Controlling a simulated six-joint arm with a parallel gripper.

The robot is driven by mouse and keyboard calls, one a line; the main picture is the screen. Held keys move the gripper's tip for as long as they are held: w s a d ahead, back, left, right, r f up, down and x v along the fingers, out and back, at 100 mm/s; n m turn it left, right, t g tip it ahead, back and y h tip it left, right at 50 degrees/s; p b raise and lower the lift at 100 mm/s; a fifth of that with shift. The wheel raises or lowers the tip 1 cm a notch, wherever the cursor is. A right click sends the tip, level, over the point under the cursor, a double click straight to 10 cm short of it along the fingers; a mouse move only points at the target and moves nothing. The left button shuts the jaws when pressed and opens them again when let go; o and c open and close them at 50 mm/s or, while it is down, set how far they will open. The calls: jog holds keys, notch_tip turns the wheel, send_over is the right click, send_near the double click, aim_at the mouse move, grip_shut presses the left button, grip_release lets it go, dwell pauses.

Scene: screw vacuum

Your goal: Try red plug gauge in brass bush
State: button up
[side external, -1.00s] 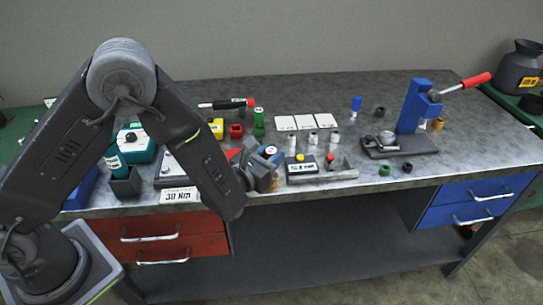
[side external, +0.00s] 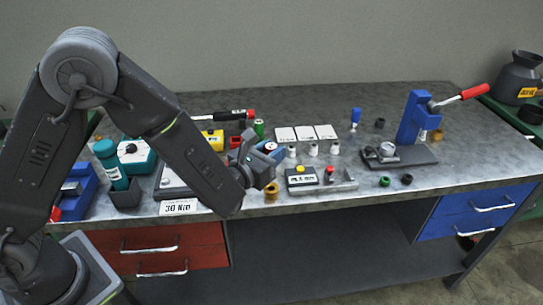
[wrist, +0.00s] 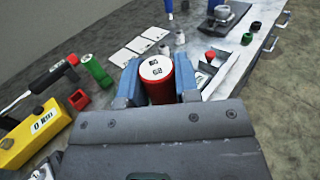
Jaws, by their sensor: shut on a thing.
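The red plug gauge (wrist: 158,82) is a red cylinder with a marked white end face. In the wrist view it stands between the blue pads of my gripper (wrist: 160,88), which is shut on it. In the side view, the gauge's pale end (side external: 270,147) shows at my gripper (side external: 268,161), above the front of the bench. A brass bush (side external: 271,191) sits near the bench's front edge, just below my gripper in that picture. Whether the gauge lines up with it cannot be told. The wrist view does not show this bush.
White cards (side external: 305,133) and small cylinders stand behind. A blue press (side external: 414,118) with a red-handled lever stands at the right. Another brass-coloured piece (side external: 437,135) is beside it.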

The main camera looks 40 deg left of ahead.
jog(key=shift+r, duration=0.45)
jog(key=shift+f, duration=0.15)
jog(key=shift+f, duration=2.55)
jog(key=shift+f, duration=0.35)
jog(key=shift+r, duration=0.15)
jog(key=shift+r, duration=2.9)
